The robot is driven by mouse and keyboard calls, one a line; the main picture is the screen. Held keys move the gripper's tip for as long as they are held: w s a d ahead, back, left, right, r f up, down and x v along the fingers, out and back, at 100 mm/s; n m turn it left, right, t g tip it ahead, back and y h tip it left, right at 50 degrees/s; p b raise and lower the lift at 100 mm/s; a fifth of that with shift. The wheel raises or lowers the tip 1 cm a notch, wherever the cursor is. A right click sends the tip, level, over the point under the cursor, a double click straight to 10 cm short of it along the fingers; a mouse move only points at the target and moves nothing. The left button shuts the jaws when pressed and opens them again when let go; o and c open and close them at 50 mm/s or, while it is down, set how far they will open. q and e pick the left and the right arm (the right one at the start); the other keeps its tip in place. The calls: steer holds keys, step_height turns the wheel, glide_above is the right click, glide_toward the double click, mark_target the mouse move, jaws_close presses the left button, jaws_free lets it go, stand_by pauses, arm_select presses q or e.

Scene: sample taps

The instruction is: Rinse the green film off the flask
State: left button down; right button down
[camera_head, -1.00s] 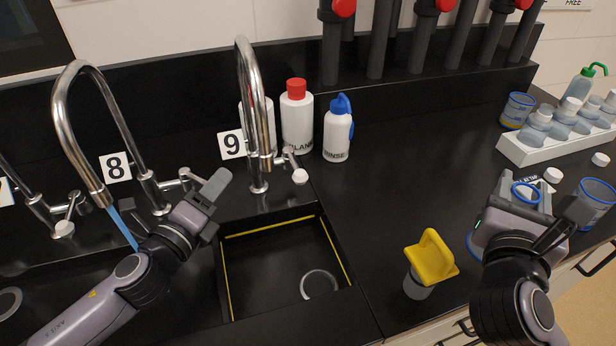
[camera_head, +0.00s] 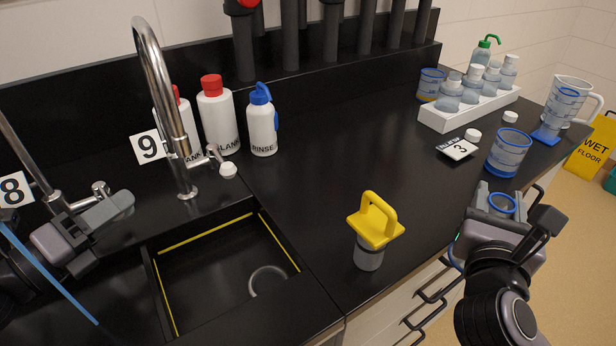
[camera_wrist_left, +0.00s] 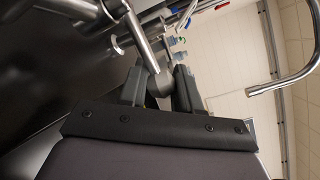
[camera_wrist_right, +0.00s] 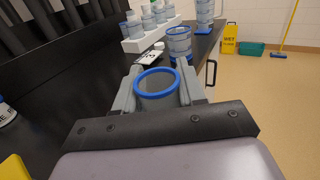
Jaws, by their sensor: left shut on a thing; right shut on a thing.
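My right gripper (camera_head: 502,200) is shut on a clear vessel with a blue rim (camera_wrist_right: 157,90), held beyond the front edge of the counter. Its mouth faces up in the right wrist view. I see no green film on it, and the gripper hides part of its wall. My left gripper (camera_head: 118,208) is at tap 8's handle, shut on a grey part (camera_wrist_left: 160,84) that is mostly hidden by the fingers.
Tap 9 (camera_head: 160,85) stands over a black sink (camera_head: 222,272) with yellow edge lines. A rinse bottle (camera_head: 262,125) stands behind. A yellow-handled piece (camera_head: 375,225) is on the counter. A blue-rimmed beaker (camera_head: 508,155) and white rack (camera_head: 470,115) stand right.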

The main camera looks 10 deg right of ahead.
arm_select(q)
steer(key=shift+s+a+r+m+g+h+b, duration=0.2)
steer(key=shift+a+m+g+h+b, duration=0.15)
steer(key=shift+m+g+h, duration=0.2)
arm_select(e)
steer(key=shift+s+a+f, duration=0.25)
steer(key=shift+a+f, duration=0.05)
steer(key=shift+f, duration=0.25)
arm_select(q)
steer(key=c, duration=0.8)
jaws_free()
steer(key=shift+c, duration=0.2)
steer(key=shift+s+f, duration=0.1)
steer(key=shift+f, duration=0.05)
